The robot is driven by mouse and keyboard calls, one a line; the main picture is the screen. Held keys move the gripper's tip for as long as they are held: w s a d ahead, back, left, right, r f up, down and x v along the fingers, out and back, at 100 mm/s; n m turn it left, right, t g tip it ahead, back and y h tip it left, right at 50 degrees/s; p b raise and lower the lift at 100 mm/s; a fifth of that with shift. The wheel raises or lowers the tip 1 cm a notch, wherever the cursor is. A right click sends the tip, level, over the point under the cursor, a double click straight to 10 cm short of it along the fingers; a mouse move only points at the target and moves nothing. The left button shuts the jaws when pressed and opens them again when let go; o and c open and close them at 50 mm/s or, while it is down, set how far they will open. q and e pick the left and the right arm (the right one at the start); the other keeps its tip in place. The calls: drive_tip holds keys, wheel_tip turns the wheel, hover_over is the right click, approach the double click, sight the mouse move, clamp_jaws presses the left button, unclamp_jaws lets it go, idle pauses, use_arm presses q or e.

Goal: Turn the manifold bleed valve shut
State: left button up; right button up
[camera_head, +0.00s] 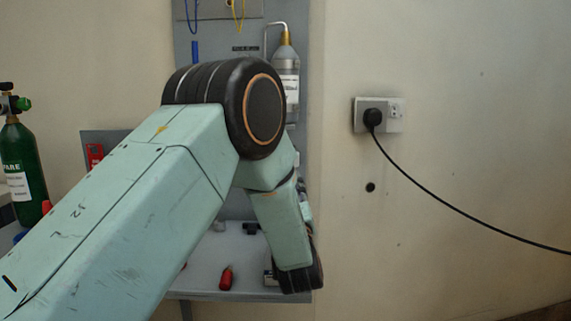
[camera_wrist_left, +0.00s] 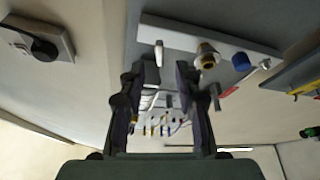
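My left gripper (camera_wrist_left: 160,78) is open, its two dark fingers apart in the wrist view. In the head view my own arm hides it. A small pale metal lever or stem (camera_wrist_left: 159,52) on a grey bar appears just beyond and between the fingertips. I see no contact with it. A brass fitting (camera_wrist_left: 207,56) and a blue knob (camera_wrist_left: 241,62) sit to its right. A metal stem with a red part (camera_wrist_left: 228,92) lies beside the right finger. I cannot tell which of these is the manifold bleed valve. My right gripper is not in view.
A grey panel (camera_head: 298,185) holds a clear bottle with a brass neck (camera_head: 286,58). A shelf (camera_head: 205,284) carries a red item (camera_head: 226,278). A green cylinder (camera_head: 22,165) stands left. A wall socket (camera_head: 395,108) has a plug and black cable. The right wall is otherwise open.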

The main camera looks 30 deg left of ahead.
use_arm(q)
drive_tip(key=x, duration=0.2)
drive_tip(key=b+x, duration=0.1)
drive_tip(key=x, duration=0.1)
drive_tip(key=b+x, duration=0.1)
drive_tip(key=x, duration=0.2)
drive_tip(key=shift+s+a+r, duration=0.1)
drive_tip(key=shift+r, duration=0.3)
drive_tip(key=shift+w, duration=0.25)
drive_tip(key=shift+c, duration=0.2)
drive_tip(key=shift+s, duration=0.1)
drive_tip(key=shift+c, duration=0.7)
clamp_jaws()
